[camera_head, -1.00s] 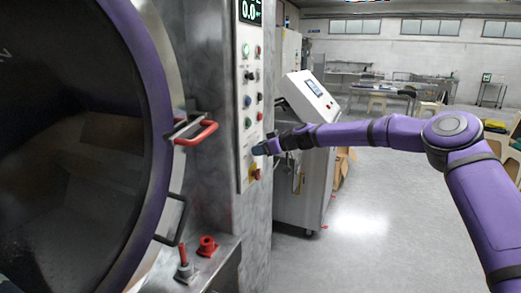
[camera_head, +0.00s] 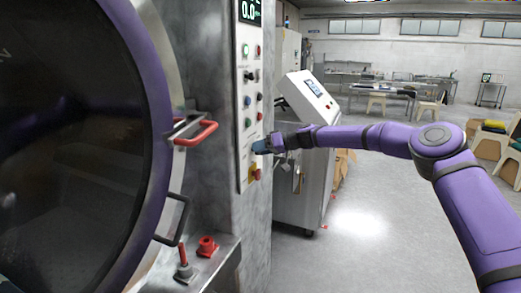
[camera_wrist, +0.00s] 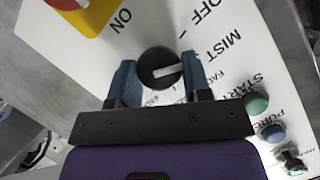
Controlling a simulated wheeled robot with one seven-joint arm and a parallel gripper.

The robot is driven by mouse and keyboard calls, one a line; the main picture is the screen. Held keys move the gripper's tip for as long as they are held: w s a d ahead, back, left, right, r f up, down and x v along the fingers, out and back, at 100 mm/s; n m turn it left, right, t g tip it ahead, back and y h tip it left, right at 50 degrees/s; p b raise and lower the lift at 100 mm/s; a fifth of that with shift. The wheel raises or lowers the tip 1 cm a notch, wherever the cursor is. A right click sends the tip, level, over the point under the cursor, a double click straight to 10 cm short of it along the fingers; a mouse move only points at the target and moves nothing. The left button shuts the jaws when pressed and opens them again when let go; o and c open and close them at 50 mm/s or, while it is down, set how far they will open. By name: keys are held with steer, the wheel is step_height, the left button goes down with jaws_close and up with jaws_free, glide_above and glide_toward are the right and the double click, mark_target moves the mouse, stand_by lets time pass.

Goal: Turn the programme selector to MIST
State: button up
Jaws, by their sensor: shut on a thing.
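In the wrist view, the programme selector (camera_wrist: 158,66) is a round black knob with a pale pointer line on a white panel. My gripper (camera_wrist: 160,60) has a blue finger on each side of it and is shut on it. The pointer lies nearly level and its right end points toward the right finger, on the side of the MIST label (camera_wrist: 222,46). That finger hides part of the dial marks, so the exact setting is hard to tell. In the head view, my gripper (camera_head: 262,146) is at the lower part of the control panel (camera_head: 242,165) and hides the selector.
A red emergency stop on yellow (camera_head: 254,173) sits just below my gripper. Green and blue buttons (camera_wrist: 271,132) lie along the panel. The red-handled round door (camera_head: 197,133) is at left, a white-topped console (camera_head: 308,97) behind.

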steer(key=shift+d+m+g, duration=0.1)
steer(key=shift+m+g, duration=0.2)
steer(key=shift+m, duration=0.1)
steer(key=o, duration=0.9)
steer(key=shift+d, duration=0.1)
steer(key=v, duration=1)
steer(key=shift+d, duration=0.35)
steer(key=shift+s, duration=0.1)
